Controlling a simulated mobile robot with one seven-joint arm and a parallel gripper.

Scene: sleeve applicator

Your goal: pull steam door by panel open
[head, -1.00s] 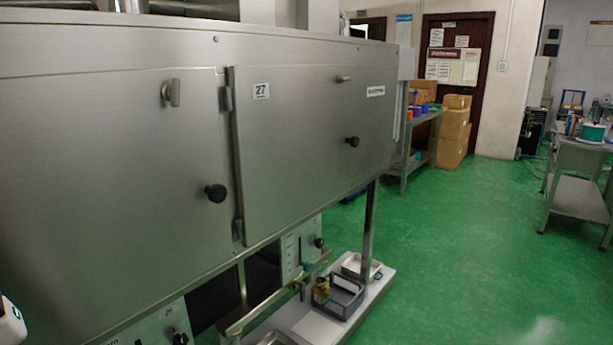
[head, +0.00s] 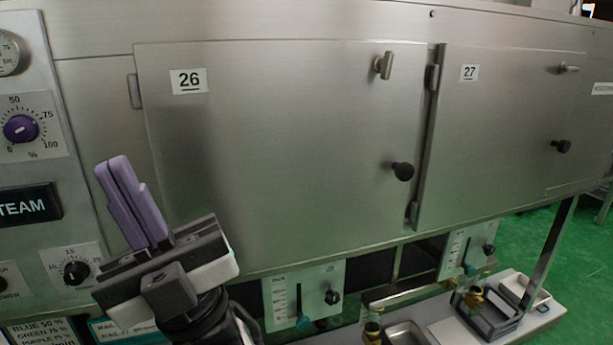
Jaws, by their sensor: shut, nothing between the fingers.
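The steam door numbered 26 (head: 280,160) is a flat steel door beside the control panel (head: 30,150), and it looks shut. It has a hinge (head: 134,92) on its left edge, a small metal latch (head: 384,66) at its upper right and a round black knob (head: 403,171) near its right edge. My gripper (head: 116,168), with purple fingers, is shut and empty. It points upward at the lower left, in front of the gap between panel and door, well left of the knob. It hides a little of the door's lower left corner.
A second door numbered 27 (head: 510,130), with its own latch and knob, looks shut on the right. Below are small control boxes (head: 303,297), pipes and a low shelf with trays (head: 490,312). Green floor (head: 560,262) shows free at the right.

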